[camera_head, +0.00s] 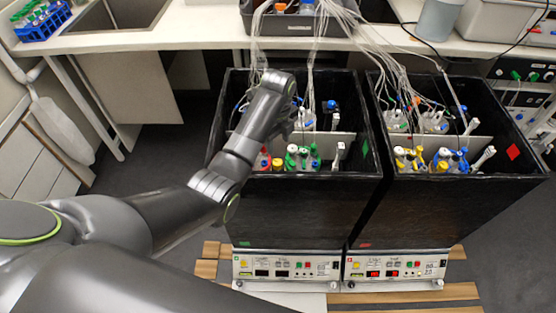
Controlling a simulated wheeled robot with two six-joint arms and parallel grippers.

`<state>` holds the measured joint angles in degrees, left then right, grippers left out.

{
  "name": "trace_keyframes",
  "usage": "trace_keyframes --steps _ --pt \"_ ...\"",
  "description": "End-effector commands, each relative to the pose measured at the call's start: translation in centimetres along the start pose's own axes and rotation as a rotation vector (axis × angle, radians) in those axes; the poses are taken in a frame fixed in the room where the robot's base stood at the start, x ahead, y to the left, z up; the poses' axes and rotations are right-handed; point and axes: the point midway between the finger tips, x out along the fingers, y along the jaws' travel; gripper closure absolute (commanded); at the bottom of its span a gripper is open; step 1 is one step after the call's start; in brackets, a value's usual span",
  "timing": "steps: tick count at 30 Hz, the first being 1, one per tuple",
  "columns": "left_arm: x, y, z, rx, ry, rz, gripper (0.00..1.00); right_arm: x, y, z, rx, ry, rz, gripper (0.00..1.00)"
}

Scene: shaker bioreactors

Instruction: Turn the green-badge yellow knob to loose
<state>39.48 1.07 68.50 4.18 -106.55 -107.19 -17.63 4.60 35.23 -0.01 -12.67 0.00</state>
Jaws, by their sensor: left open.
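The left black box (300,207) carries a green diamond badge (365,147) on its inner right wall. Inside it, near the front, a yellow knob-like cap (278,164) stands between a red one at left and green-and-white ones at right. I cannot tell which way the yellow knob is turned. My left arm reaches over the box's left wall. My left gripper (287,130) points down inside the box, above and behind the yellow cap, and is open. My wrist hides much of it. It appears apart from the yellow cap. My right gripper is out of view.
The right black box (440,207) has a red diamond badge (513,152) and yellow and blue caps. Tubes (312,45) hang into both boxes from behind. Control panels (287,268) sit in front below. A bench with a sink (105,25) runs along the back.

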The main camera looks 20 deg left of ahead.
Motion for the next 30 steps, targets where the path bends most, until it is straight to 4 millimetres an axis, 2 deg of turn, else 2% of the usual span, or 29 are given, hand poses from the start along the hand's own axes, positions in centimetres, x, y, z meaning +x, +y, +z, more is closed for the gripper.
trace_keyframes --steps 3,6,12,18,27,30 --pt "2.8 0.2 -0.1 -0.001 0.002 0.007 0.5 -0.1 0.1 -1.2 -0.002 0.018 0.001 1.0" --pt "4.8 0.1 0.0 0.0 0.001 0.005 0.5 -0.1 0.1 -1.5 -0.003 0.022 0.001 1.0" --pt "7.8 0.1 0.0 0.001 0.001 0.003 0.5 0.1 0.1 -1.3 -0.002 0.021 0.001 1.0" --pt "9.1 0.1 0.0 0.001 0.0 0.001 0.5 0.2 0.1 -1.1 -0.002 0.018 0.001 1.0" --pt "9.2 0.1 0.0 0.0 0.0 0.001 0.5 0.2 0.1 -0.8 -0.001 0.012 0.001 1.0" --pt "9.2 0.1 0.0 0.0 0.0 0.001 0.62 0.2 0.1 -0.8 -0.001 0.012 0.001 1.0"
